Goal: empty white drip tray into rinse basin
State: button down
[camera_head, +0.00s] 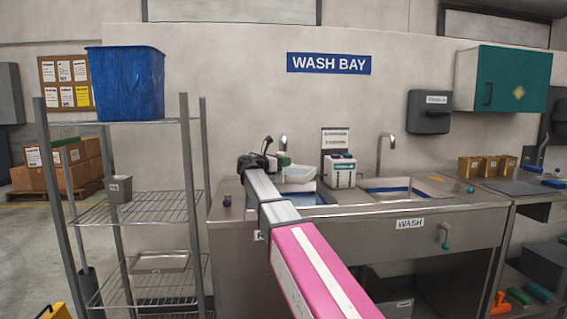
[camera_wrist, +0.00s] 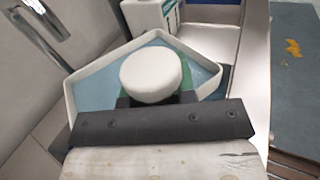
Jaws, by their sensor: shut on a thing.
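The white drip tray (camera_head: 299,175) is held over the left-hand sink basin. In the wrist view the tray (camera_wrist: 70,98) has a raised white rim and a pale blue inside; whether that is liquid I cannot tell. A round white knob with green below it (camera_wrist: 152,75) is close in front of the jaws. My gripper (camera_head: 273,164) is shut on the tray at its near side; the fingertips are mostly hidden. The rinse basin (camera_head: 318,199), with a blue edge, lies below, partly hidden by my arm. Its label is mostly covered.
A white-and-green container (camera_head: 340,171) stands behind the tray, near a tap (camera_head: 283,143). The basin marked WASH (camera_head: 388,189) is to the right with a tall tap (camera_head: 381,150). A wire rack (camera_head: 150,207) with a blue bin (camera_head: 125,84) stands left.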

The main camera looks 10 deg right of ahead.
aim_at(293, 180)
jog(key=shift+s+d+f+m+y, duration=0.25)
jog(key=shift+d+f+m+y, duration=0.15)
jog(key=shift+f+m, duration=0.1)
jog(key=d+f+m+y, duration=0.1)
jog(key=f+m, duration=0.1)
jog(key=s+d+f+m+y, duration=0.1)
jog(key=f+y, duration=0.1)
jog(key=d+f+m+y, duration=0.1)
jog(key=f+m, duration=0.1)
jog(key=shift+s+f+m+y, duration=0.3)
jog(key=shift+s+f+y, duration=0.05)
jog(key=shift+s+y, duration=0.05)
jog(key=f+m+y, duration=0.2)
jog(key=shift+s+d+t+y, duration=0.1)
jog(key=shift+d+t+y, duration=0.2)
jog(key=shift+t, duration=0.1)
